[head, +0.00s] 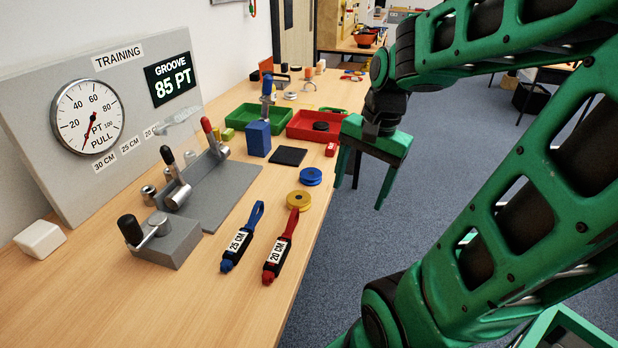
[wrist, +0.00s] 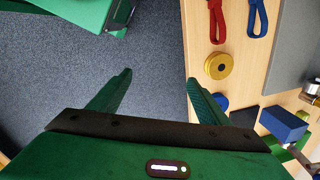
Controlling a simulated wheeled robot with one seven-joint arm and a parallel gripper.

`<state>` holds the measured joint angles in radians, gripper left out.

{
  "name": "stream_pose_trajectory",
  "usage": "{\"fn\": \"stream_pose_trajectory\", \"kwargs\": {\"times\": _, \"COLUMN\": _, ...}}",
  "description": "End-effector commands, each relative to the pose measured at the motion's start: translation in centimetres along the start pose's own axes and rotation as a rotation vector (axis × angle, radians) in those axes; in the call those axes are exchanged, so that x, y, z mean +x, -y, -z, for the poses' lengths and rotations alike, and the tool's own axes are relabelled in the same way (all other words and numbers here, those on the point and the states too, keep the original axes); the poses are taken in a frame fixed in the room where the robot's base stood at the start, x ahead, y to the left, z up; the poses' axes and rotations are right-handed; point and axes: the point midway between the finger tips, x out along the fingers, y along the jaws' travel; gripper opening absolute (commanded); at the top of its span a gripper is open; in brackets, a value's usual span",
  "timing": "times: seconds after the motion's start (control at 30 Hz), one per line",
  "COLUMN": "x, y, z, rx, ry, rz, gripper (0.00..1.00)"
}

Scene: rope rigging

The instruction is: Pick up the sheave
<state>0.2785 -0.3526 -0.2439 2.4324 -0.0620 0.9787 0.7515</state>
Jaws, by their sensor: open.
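A yellow sheave (head: 299,200) lies flat on the bench top, near its right edge, just beyond the red strap. It also shows in the wrist view (wrist: 218,65). A blue sheave (head: 310,176) lies just behind it; in the wrist view a blue piece (wrist: 221,101) shows partly behind my finger. In the wrist view, only floor shows between my fingertips (wrist: 158,77).
A blue strap marked 25 CM (head: 242,240) and a red strap marked 20 CM (head: 279,248) lie nearby. A grey fixture with levers (head: 218,190), a blue block (head: 258,139), a black pad (head: 288,156), a green tray (head: 233,116) and a red tray (head: 297,133) stand behind.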

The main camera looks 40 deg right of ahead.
Motion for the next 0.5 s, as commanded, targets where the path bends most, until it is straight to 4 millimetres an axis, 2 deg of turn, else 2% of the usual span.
{"fn": "stream_pose_trajectory", "kwargs": {"times": 0.2, "x": -0.4, "y": 4.9, "z": 3.1, "rx": 0.439, "ry": 0.033, "rz": 0.078, "gripper": 0.71}}
{"fn": "stream_pose_trajectory", "kwargs": {"times": 0.5, "x": -0.8, "y": 10.6, "z": 7.2, "rx": 1.023, "ry": 0.138, "rz": 0.158, "gripper": 0.71}}
